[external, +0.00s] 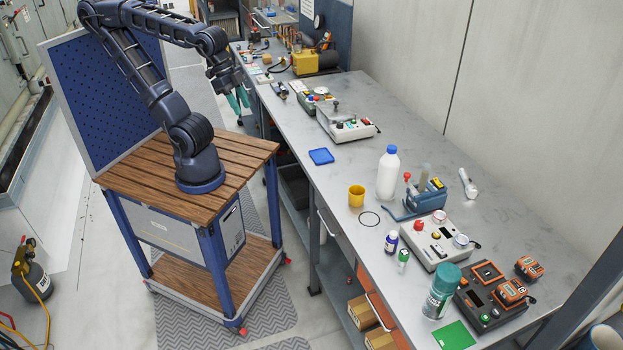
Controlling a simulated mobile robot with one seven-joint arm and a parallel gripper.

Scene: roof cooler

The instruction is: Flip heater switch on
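My gripper (237,97) hangs at the end of the dark blue arm, beside the far part of the long bench's left edge. It is small in this view, and I cannot tell whether its fingers are open or shut. No heater is clearly labelled. A grey device with a flat top and coloured controls (346,124) stands mid-bench, nearer the camera than my gripper. A light grey control box (440,239) with a red button and round knobs stands further forward. I cannot tell which holds the heater switch, nor any switch's position.
The grey bench (410,120) runs along the wall. On it are a blue tray (321,156), white bottle (388,172), yellow cup (356,196), blue device (424,198), teal-lidded jar (441,291) and dark charger station (489,300). Clear bench top lies behind the white bottle.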

